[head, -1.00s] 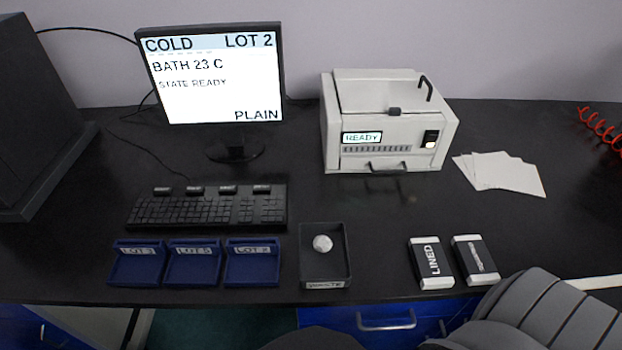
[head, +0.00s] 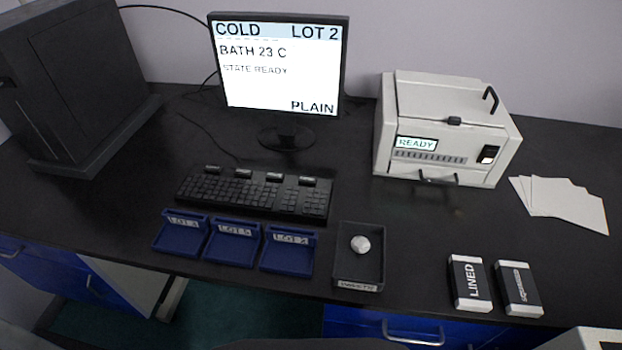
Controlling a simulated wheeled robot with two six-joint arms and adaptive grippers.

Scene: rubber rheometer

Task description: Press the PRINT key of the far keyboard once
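The black keyboard (head: 255,192) lies on the bench in front of the monitor. Several larger labelled keys (head: 274,176) stand along its far edge, but their labels are too small to read, so I cannot tell which is PRINT. The monitor (head: 277,65) reads COLD, LOT 2, BATH 23 C, STATE READY and PLAIN. Neither of my grippers shows in the head view, and nothing touches the keyboard.
Blue lot trays (head: 232,245) and a dark tray (head: 344,258) with a whitish lump (head: 360,244) sit before the keyboard. A READY-displaying machine (head: 440,130), white sheets (head: 560,203), a LINED box (head: 469,283) and another box (head: 518,289) are rightward. A black cabinet (head: 70,90) stands left.

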